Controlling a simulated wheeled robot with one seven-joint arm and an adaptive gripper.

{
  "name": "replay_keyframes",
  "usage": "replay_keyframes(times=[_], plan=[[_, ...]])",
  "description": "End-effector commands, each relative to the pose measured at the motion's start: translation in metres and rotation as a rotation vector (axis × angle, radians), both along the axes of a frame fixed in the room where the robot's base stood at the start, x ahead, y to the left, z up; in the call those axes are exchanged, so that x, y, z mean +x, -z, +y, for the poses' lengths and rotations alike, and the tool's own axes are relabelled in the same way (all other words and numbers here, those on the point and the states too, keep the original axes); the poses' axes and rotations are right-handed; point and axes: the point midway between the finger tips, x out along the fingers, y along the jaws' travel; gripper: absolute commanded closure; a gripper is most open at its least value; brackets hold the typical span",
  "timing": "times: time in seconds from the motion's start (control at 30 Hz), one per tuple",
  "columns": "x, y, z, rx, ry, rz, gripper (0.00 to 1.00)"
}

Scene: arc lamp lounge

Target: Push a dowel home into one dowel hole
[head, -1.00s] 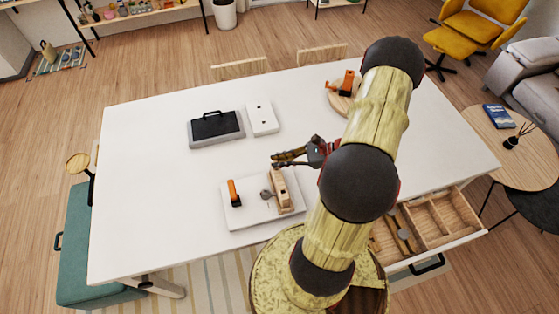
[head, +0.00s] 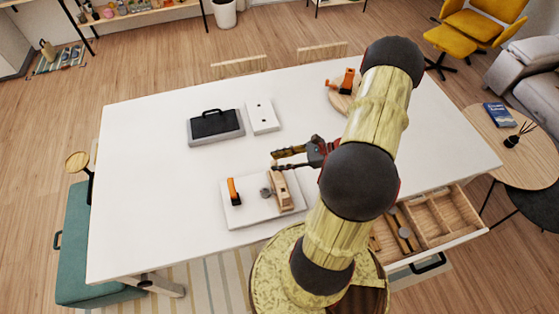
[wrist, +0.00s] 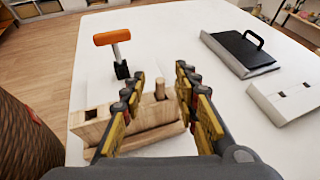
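A pale wooden piece (head: 281,191) lies on a white board (head: 240,217) near the table's front edge. In the wrist view this wooden piece (wrist: 93,114) shows a dark opening at its left end. A short round dowel (wrist: 160,89) stands upright out of its right part. My gripper (head: 274,160) is open above the far end of the wooden piece. In the wrist view my gripper (wrist: 160,78) has its fingers on either side of the dowel, with gaps. Contact and the dowel's depth cannot be told. The other dowel holes are hidden or too small to tell.
An orange-handled tool (head: 233,190) and a grey round part (head: 265,191) are beside the wooden piece. A black-topped case (head: 216,127) and a white two-holed block (head: 262,117) stand farther back. An open drawer (head: 433,220) juts out right. The table's left side is clear.

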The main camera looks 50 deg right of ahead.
Motion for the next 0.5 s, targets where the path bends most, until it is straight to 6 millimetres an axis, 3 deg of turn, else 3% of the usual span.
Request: replay_keyframes(times=[0.27,0.5], plan=[[-0.005,-0.003,-0.004,-0.001,0.001,-0.001,0.7],[-0.034,-0.019,-0.031,-0.003,0.004,-0.001,0.7]])
